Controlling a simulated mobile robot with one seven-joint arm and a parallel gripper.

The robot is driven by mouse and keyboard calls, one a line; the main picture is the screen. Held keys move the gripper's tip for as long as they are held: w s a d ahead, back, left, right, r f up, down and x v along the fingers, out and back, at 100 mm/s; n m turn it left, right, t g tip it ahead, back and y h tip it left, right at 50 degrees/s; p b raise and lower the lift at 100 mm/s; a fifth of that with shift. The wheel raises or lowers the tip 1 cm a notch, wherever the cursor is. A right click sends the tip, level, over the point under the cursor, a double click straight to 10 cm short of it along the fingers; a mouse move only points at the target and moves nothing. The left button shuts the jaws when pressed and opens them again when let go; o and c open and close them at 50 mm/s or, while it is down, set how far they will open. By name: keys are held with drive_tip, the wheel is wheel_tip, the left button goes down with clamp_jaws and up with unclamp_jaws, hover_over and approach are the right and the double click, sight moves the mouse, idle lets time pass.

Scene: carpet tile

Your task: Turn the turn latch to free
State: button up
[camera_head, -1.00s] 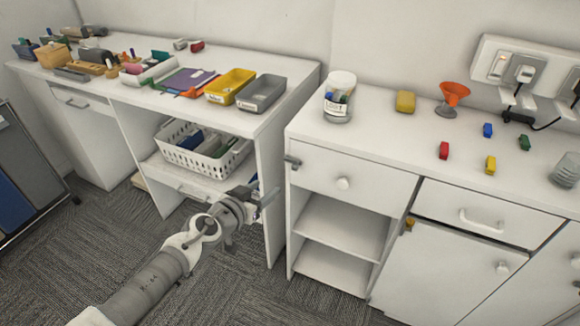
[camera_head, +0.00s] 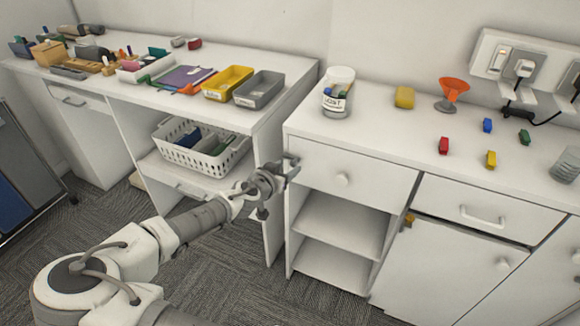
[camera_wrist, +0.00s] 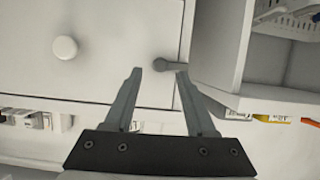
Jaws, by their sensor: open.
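The turn latch (camera_wrist: 172,65) is a small grey lever with a rounded end, at the edge of a white drawer front (camera_wrist: 100,40). In the wrist view it lies nearly level, across the drawer's edge seam. My gripper (camera_wrist: 160,72) is open, its two grey fingertips apart on either side of the latch's rounded end. I cannot tell whether they touch it. In the head view my gripper (camera_head: 292,168) is at the upper left edge of the right cabinet, and it mostly hides the latch there.
The drawer has a round white knob (camera_head: 343,180). Open shelves (camera_head: 335,225) lie below it. The left desk (camera_head: 267,130) stands close beside, with a white basket (camera_head: 200,155) under its top. A small yellow piece (camera_head: 409,219) sits at the lower door's top corner.

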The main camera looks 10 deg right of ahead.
sight(290, 160)
drive_tip(key=shift+x, duration=1.45)
clamp_jaws()
